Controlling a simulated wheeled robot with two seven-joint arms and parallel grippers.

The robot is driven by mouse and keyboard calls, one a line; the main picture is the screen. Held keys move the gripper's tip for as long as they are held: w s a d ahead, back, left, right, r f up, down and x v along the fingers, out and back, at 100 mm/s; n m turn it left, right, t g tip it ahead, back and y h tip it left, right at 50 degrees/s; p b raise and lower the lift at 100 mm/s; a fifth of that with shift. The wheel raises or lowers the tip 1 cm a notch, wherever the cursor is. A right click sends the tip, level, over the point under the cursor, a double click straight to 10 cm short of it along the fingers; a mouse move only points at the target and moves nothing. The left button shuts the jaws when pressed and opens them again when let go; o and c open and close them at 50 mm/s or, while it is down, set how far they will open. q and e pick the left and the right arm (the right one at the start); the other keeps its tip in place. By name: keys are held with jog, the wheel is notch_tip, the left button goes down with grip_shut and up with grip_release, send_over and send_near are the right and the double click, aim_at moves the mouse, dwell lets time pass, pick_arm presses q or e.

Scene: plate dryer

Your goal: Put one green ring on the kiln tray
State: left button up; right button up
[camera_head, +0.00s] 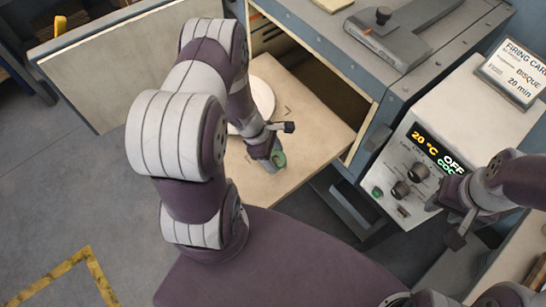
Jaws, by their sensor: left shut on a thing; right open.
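The kiln tray (315,135) is a pale board that sticks out of the open kiln at the centre. The gripper hides part of the ring. I cannot tell whether the ring touches the tray or is just above it. A round white plate (263,98) lies on the tray behind the gripper, partly hidden by my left arm. My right gripper (455,226) is at the right, in front of the control box, open and away from the tray.
The kiln (335,50) stands behind the tray, its open door (100,75) reaching left. A white control box (445,135) with knobs, a display and a firing card (512,75) stands at the right. The tray's right part is bare.

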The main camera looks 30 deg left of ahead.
aim_at(275, 161)
pick_arm(q)
notch_tip(275, 161, down, 3)
jog(key=shift+w+d+f, duration=0.1)
jog(key=shift+d, duration=0.05)
jog(key=shift+w+f, duration=0.2)
jog(key=shift+f, duration=0.05)
pick_arm(e)
jog(key=shift+w, duration=0.3)
pick_arm(q)
jog(key=shift+s+f, duration=0.2)
jog(key=o, duration=1)
jog(key=shift+r, duration=0.1)
jog(key=shift+o, duration=0.3)
jog(key=shift+w, duration=0.15)
pick_arm(e)
jog(key=shift+d+f, duration=0.1)
jog(key=shift+f, duration=0.15)
jog(key=shift+s, duration=0.1)
